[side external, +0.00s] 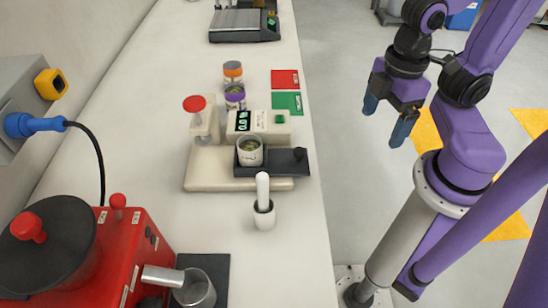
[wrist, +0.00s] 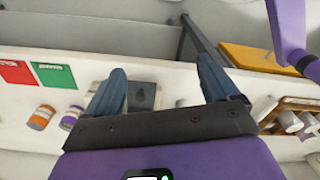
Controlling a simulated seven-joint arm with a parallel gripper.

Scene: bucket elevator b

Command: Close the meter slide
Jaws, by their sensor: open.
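The beige meter (side external: 205,175) stands on the white counter, with a green display on its head. Its dark slide (side external: 278,170) sticks out to the right of the base, with a black knob (side external: 299,154) near its outer end. My gripper (side external: 386,118) is open and empty, in the air right of the counter, well apart from the slide. In the wrist view, the slide (wrist: 143,96) shows between my blue fingers (wrist: 160,80), further off; my gripper's body hides much of the meter.
A mortar with pestle (side external: 264,214) stands in front. A red machine (side external: 85,265) is at front left. Air between gripper and slide looks clear.

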